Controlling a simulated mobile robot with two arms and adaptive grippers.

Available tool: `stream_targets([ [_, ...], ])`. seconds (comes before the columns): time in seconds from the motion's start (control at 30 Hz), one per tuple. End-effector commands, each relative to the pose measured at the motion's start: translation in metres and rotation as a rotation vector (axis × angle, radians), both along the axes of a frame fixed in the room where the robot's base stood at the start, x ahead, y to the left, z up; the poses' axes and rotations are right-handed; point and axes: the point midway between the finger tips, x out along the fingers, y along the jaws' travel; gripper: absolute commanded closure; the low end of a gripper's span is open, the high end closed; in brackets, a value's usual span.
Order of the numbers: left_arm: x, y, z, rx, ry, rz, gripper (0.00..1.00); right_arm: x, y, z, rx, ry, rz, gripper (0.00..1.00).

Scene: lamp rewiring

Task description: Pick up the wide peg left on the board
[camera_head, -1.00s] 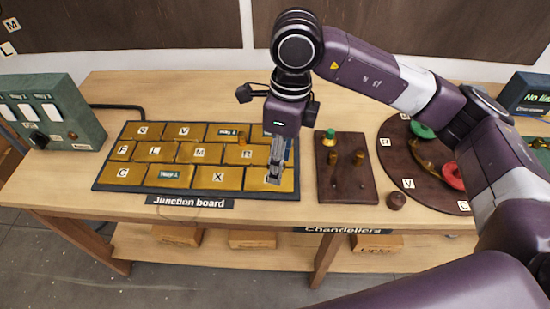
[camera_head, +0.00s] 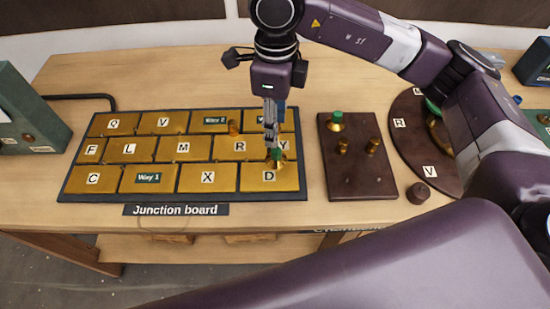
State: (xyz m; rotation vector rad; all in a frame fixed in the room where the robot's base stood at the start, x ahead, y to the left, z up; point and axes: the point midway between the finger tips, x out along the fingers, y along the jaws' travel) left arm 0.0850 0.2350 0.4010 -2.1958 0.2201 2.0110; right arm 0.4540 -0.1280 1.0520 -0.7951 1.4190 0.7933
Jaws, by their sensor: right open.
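The dark junction board (camera_head: 216,200) carries rows of gold lettered tiles. A wide peg (camera_head: 276,156) with a green top and a flared gold base stands on it at the right, between the R/Y row and tile D (camera_head: 269,177). My right gripper (camera_head: 271,138) points down just above and behind this peg. Its jaws are open, seen nearly edge-on, with nothing visible between them. Whether the fingertips touch the peg I cannot tell. A thinner copper-coloured peg (camera_head: 233,127) stands above tile R. My left gripper is not in view.
A brown rack (camera_head: 360,184) at the right holds a similar green-topped peg (camera_head: 336,122) and two brass posts. A dark knob (camera_head: 418,193) and a round brown lettered board (camera_head: 410,125) lie beyond. The table behind the junction board is clear.

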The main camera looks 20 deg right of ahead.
Motion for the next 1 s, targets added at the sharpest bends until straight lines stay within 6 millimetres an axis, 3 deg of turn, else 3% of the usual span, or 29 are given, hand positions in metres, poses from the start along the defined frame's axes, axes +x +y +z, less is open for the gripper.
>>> stream_targets([
  [0.07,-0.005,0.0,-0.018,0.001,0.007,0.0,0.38,0.0,0.0,-0.018,0.0,0.0,0.0,0.59],
  [0.27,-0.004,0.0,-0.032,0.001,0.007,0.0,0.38,0.0,0.0,-0.032,0.0,0.0,0.0,0.59],
  [0.77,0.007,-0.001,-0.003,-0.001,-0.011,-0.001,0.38,0.005,-0.004,-0.085,-0.002,0.006,-0.002,0.59],
  [1.0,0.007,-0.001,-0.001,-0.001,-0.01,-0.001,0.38,0.006,-0.003,-0.108,0.0,0.001,0.0,0.59],
])
